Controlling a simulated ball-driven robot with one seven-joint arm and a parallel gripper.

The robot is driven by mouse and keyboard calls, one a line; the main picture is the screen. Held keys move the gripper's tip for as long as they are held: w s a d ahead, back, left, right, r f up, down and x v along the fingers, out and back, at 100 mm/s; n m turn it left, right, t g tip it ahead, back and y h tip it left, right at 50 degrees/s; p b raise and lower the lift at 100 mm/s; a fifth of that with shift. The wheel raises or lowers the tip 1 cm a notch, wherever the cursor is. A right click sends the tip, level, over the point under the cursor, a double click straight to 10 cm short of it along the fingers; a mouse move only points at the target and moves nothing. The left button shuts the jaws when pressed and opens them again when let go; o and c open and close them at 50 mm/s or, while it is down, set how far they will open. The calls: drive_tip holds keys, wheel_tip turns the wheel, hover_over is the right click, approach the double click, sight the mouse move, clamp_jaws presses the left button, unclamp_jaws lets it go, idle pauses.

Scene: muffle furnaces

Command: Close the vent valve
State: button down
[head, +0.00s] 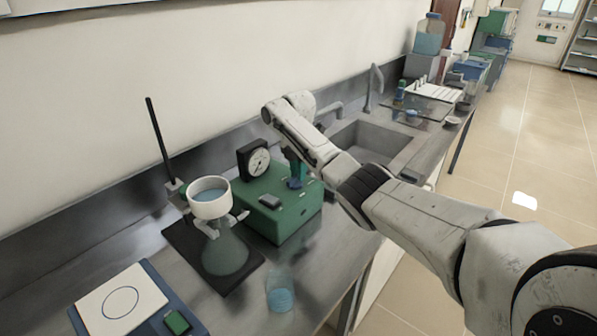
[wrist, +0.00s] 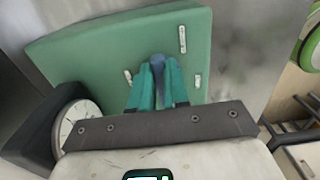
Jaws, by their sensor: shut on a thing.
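A green box (head: 283,226) stands on the steel bench, with a round dial gauge (head: 256,161) at its back left. A small blue knob (head: 296,184), which looks like the vent valve, is on top of the box. The knob also shows in the wrist view (wrist: 157,62) between the teal fingers. My gripper (wrist: 157,76) reaches down over the box and is shut on the knob. The fingers hide part of the knob, so I cannot tell how far it is turned.
A white funnel (head: 209,205) on a flask (head: 225,252) stands just left of the box, with a dark upright rod (head: 158,140) behind. A beaker (head: 280,291) of blue liquid is in front. A sink (head: 372,143) lies to the right.

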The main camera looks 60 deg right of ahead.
drive_tip(key=c, duration=1.1)
unclamp_jaws()
wheel_tip(320, 180, up, 11)
drive_tip(key=shift+f, duration=0.1)
idle(0.4)
